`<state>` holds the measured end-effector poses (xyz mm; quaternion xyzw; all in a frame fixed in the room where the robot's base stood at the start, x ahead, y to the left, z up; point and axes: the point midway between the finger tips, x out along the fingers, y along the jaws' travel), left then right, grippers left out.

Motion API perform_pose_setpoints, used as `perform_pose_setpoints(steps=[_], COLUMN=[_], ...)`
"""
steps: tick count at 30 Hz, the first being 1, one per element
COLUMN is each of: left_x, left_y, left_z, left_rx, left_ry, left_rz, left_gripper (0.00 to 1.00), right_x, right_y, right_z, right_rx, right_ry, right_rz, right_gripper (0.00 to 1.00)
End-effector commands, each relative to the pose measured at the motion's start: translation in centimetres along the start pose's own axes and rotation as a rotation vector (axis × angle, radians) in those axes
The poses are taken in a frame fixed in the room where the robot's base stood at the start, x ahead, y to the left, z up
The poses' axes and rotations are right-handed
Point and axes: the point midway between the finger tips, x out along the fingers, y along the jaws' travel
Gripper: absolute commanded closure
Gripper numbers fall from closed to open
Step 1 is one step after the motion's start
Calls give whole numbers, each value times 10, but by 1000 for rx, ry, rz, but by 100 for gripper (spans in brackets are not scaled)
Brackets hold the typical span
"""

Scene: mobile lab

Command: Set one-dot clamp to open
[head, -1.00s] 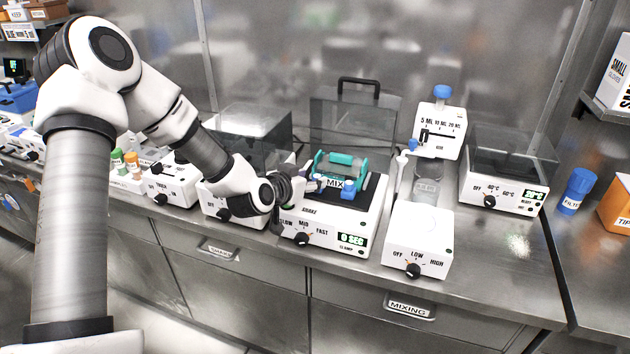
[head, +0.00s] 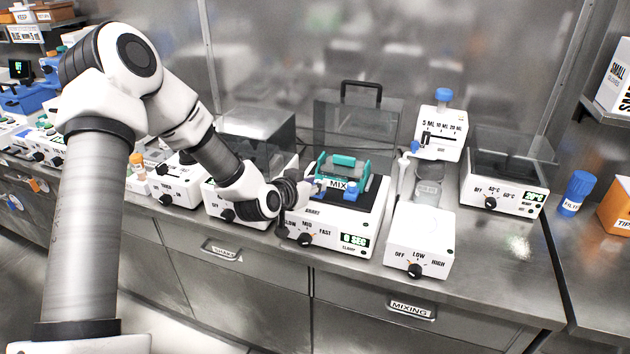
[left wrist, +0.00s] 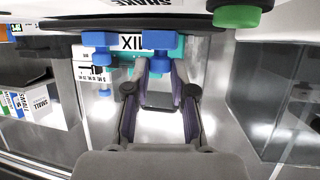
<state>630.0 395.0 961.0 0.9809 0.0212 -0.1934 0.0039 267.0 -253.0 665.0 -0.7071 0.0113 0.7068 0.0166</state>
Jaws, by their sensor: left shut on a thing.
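The shaker (head: 332,235) stands on the bench with a teal rack (head: 343,163) on its dark platform; a label reading "MIX" shows on the rack. Two blue clamps sit at its front: the left clamp (head: 318,187) beside my gripper and the right clamp (head: 351,189). My left gripper (head: 306,189) reaches in from the left. In the left wrist view, which looks upside down, its fingers (left wrist: 160,70) are shut around the lower part of a blue clamp (left wrist: 160,41). The other clamp (left wrist: 96,50) is free beside it. No dot marks are readable. My right gripper is out of view.
A clear lid with a black handle (head: 361,84) stands behind the shaker. A white mixer (head: 417,240) is close on its right, with a heater (head: 503,185) farther right. Another boxed device (head: 238,205) stands to the left, under my arm.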

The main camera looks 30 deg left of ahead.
Motion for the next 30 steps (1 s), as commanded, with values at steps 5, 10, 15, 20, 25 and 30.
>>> perform_pose_setpoints(steps=[5,10,15,20,25,30], left_x=[-1,0,0,-9,-44,-88], left_y=[2,2,1,1,0,1], left_z=[2,2,1,1,0,0], left_rx=[0,0,1,-2,-10,-14], left_ry=[-6,-5,-4,-3,-1,1], left_rz=[4,4,3,3,4,5], left_gripper=[100,50,50,50,50,50], right_x=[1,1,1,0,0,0], right_y=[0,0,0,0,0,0], right_z=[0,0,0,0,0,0], right_rx=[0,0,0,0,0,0], right_ry=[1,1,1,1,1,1], right_rz=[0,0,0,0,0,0], right_gripper=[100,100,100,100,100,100])
